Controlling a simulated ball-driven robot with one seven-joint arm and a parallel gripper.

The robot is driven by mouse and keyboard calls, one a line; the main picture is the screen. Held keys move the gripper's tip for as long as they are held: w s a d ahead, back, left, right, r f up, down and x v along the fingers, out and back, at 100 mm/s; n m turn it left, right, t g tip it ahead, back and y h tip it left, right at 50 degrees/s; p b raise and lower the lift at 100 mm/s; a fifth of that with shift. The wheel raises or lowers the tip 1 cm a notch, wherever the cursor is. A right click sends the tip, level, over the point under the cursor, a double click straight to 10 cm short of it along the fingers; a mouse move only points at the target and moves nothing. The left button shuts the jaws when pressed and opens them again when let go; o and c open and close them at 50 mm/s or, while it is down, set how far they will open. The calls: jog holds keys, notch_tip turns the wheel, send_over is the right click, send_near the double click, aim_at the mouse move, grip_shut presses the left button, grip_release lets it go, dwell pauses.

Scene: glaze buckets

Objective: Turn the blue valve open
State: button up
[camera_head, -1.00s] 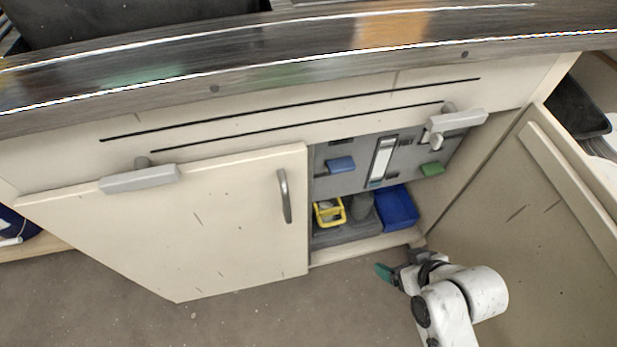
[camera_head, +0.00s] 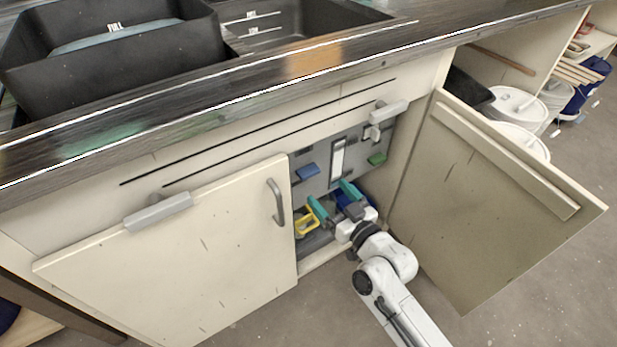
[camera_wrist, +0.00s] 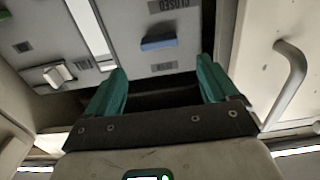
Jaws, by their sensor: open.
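The blue valve (camera_head: 307,171) is a short blue handle on the grey panel inside the open cabinet. In the wrist view the blue valve (camera_wrist: 158,42) lies crosswise, just beyond the fingertips and roughly centred between them. A label (camera_wrist: 168,5) above it there seems to read CLOSED; another label (camera_wrist: 164,66) below it is too blurred to read. My gripper (camera_head: 333,198) is open and empty, with its two green fingers pointing at the panel, below and right of the valve in the head view. It also fills the lower wrist view (camera_wrist: 162,72). No contact with the valve shows.
A green valve (camera_head: 377,159) and a white strip (camera_head: 337,163) are also on the panel. A yellow caddy (camera_head: 305,222) and a blue bin (camera_head: 368,202) stand below. The counter (camera_head: 230,88) overhangs above.

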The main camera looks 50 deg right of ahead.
aim_at(312, 174)
jog(key=x, duration=0.8)
jog(key=shift+f+b, duration=0.1)
jog(key=shift+b, duration=0.2)
jog(key=shift+c, duration=0.2)
jog(key=c, duration=1)
